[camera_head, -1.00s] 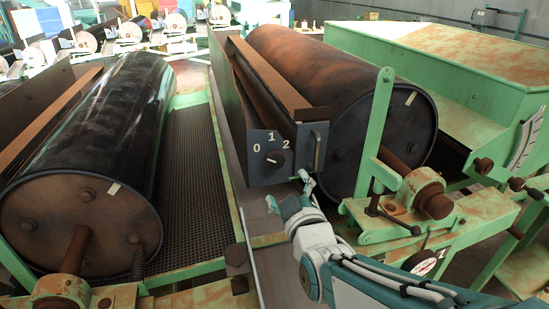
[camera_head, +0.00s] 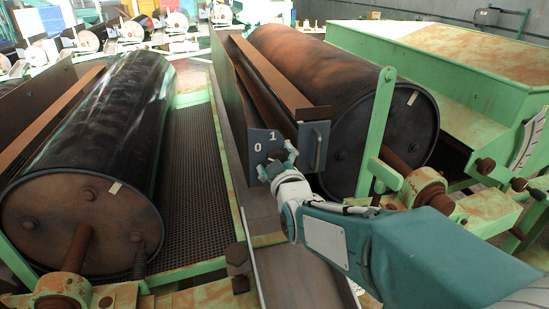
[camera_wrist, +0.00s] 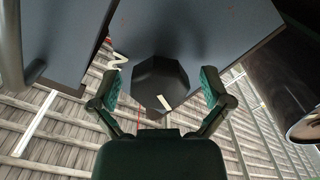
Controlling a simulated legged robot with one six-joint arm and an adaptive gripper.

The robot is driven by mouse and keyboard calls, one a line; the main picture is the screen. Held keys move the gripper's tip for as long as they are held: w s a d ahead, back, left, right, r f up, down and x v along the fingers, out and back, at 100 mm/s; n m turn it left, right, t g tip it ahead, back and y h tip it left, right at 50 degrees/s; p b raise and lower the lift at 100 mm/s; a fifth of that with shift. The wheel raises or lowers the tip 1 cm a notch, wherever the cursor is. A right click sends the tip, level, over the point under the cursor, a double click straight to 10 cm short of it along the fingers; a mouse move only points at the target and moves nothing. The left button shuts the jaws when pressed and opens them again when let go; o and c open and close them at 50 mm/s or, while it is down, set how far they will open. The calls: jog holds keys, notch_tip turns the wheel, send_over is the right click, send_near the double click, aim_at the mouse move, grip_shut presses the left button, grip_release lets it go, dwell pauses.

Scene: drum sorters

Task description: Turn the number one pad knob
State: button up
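The dark, many-sided knob (camera_wrist: 158,78) with a short white mark sits on the blue-grey panel (camera_wrist: 205,38) in the wrist view. My gripper (camera_wrist: 160,92) is open, with one finger on each side of the knob and a visible gap to each. A white numeral that looks like a 2 (camera_wrist: 118,62) shows beside the left finger. In the head view my gripper (camera_head: 277,162) is at the panel front (camera_head: 262,173), below the numerals 0 (camera_head: 257,147) and 1 (camera_head: 273,135). It hides most of the knob and the 2 there.
A metal handle (camera_head: 317,150) stands just right of my gripper; its bar also shows in the wrist view (camera_wrist: 12,45). A large rusty drum (camera_head: 345,100) and a green lever (camera_head: 377,130) are to the right. A black drum (camera_head: 105,150) lies left.

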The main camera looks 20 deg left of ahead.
jog(key=c, duration=1)
jog(key=shift+m, duration=0.3)
jog(key=m, duration=0.5)
jog(key=shift+m, duration=0.3)
jog(key=m, duration=0.5)
jog(key=shift+m, duration=0.3)
jog(key=o, duration=1.1)
jog(key=shift+o, duration=0.2)
